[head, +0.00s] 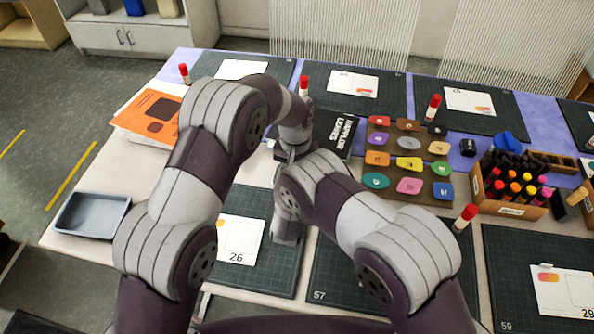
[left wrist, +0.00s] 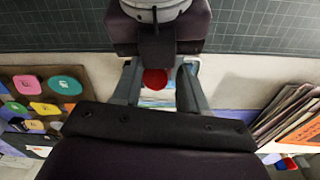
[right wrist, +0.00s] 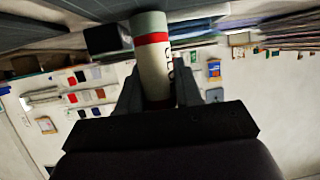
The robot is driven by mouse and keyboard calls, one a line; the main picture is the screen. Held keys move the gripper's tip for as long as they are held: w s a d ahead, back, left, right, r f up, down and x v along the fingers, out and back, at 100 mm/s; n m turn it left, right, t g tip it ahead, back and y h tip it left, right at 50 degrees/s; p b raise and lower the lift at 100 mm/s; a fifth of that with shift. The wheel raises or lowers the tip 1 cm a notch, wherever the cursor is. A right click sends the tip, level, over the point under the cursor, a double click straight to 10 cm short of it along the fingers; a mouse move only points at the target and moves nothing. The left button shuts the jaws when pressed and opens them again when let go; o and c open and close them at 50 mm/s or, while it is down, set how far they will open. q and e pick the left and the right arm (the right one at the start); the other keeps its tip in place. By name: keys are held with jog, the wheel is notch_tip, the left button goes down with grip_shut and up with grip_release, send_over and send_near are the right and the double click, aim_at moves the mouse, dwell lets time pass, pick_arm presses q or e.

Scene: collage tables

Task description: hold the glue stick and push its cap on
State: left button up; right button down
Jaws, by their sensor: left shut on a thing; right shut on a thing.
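In the left wrist view, my left gripper (left wrist: 159,70) is shut on a red cap (left wrist: 154,79), whose rounded red surface shows between the fingers. In the right wrist view, my right gripper (right wrist: 159,72) is shut on the glue stick (right wrist: 155,62), a whitish cylinder with a red band and dark lettering. The stick reaches up past the fingertips. In the head view my arms cover most of both grippers and the held parts, near the middle of the table. I cannot tell whether cap and stick touch.
Other red-capped glue sticks stand around, one at the right (head: 465,217). A board of coloured shapes (head: 394,134), a box of markers (head: 477,199) and a black book (head: 335,133) lie nearby. A grey tray (head: 64,228) and orange folder (head: 148,116) are at left.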

pick_arm(q)
jog(key=shift+a+f, duration=0.1)
jog(key=shift+a, duration=0.1)
pick_arm(e)
jog(key=shift+d, duration=0.15)
pick_arm(q)
notch_tip(320, 180, up, 4)
jog(key=shift+f, duration=0.25)
jog(key=shift+c, duration=0.3)
pick_arm(e)
jog(key=shift+s, duration=0.1)
pick_arm(q)
jog(key=shift+s+r, duration=0.1)
jog(key=shift+r, duration=0.25)
jog(key=shift+c, duration=0.5)
jog(key=shift+d, duration=0.1)
pick_arm(e)
jog(key=c, duration=0.7)
grip_release()
jog(key=shift+r, duration=0.1)
pick_arm(q)
jog(key=shift+f+b, duration=0.3)
pick_arm(e)
jog(key=v, duration=1.2)
jog(key=shift+s+a+r, duration=0.1)
jog(key=shift+s+a, duration=0.15)
jog(key=shift+s, duration=0.05)
pick_arm(q)
jog(key=shift+f, duration=0.1)
